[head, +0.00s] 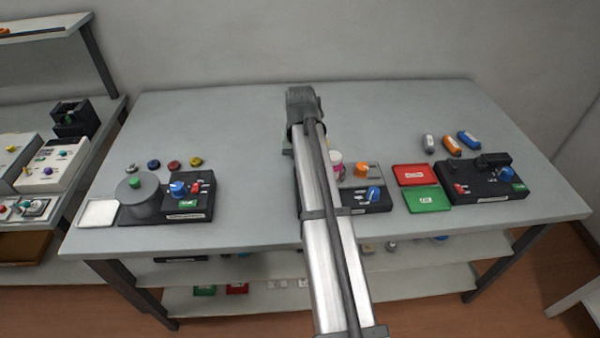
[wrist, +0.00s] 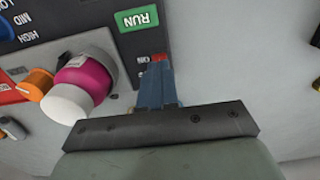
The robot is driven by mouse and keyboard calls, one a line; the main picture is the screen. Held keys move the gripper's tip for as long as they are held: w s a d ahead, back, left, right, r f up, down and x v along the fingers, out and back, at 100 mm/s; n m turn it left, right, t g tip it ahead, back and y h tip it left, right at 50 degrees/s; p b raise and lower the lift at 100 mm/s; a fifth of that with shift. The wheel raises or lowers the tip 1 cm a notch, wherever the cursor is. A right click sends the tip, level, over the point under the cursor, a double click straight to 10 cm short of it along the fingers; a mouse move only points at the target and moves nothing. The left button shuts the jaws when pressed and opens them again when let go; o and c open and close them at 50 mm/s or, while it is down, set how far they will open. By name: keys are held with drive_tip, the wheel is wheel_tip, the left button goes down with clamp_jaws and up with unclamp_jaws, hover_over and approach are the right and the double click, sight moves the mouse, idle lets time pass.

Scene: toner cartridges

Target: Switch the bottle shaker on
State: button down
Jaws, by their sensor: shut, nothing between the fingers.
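The bottle shaker (wrist: 60,42) is a dark box. A magenta bottle (wrist: 88,80) with a white cap sits at that holder. A small red switch (wrist: 159,58) with an ON mark beside it is at the shaker's edge. My gripper (wrist: 157,68) is shut and empty, its tips right at the red switch; I cannot tell whether they touch it. In the head view my arm hides much of the shaker (head: 380,207), but its blue knob (head: 374,193) shows.
An orange knob-like piece (wrist: 36,84) is near the bottle. A red mat (head: 411,175) and a green mat (head: 427,199) lie to the right, before another dark device (head: 485,180). A device with a grey drum (head: 140,195) stands at left. The table between is clear.

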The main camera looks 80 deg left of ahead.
drive_tip(key=shift+f, duration=0.95)
idle(1.0)
drive_tip(key=shift+r, duration=0.1)
drive_tip(key=shift+r, duration=3.4)
